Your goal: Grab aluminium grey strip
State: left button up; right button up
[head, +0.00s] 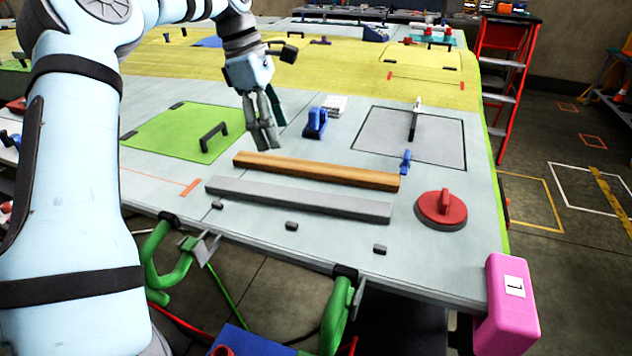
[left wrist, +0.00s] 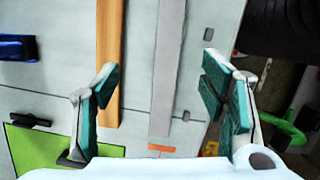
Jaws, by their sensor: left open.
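The aluminium grey strip (head: 295,199) lies flat along the near edge of the table. It also shows in the left wrist view (left wrist: 168,70), running lengthwise between my two fingers. A wooden strip (head: 315,170) lies beside it on the far side, apart from it; in the left wrist view it (left wrist: 109,60) is near the left finger. My left gripper (head: 264,135) is open and empty, above the table beyond the left end of the wooden strip. In the left wrist view the left gripper's fingers (left wrist: 160,98) are wide apart. My right gripper is in neither view.
A green panel with a black handle (head: 190,132) lies left. Blue clamps (head: 315,123) stand behind the wooden strip. Small dark blocks (head: 291,226) lie near the front edge, where green clamps (head: 338,305) grip the table.

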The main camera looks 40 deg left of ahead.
pick_arm(q)
jog(key=b, duration=0.1)
send_near(294, 194)
jog(key=shift+f, duration=0.85)
jog(key=x, duration=0.7)
jog(key=shift+w+d+r, duration=0.1)
jog(key=shift+w, duration=0.15)
jog(key=shift+s, duration=0.15)
jog(key=shift+c, duration=0.7)
jog(key=c, duration=1.3)
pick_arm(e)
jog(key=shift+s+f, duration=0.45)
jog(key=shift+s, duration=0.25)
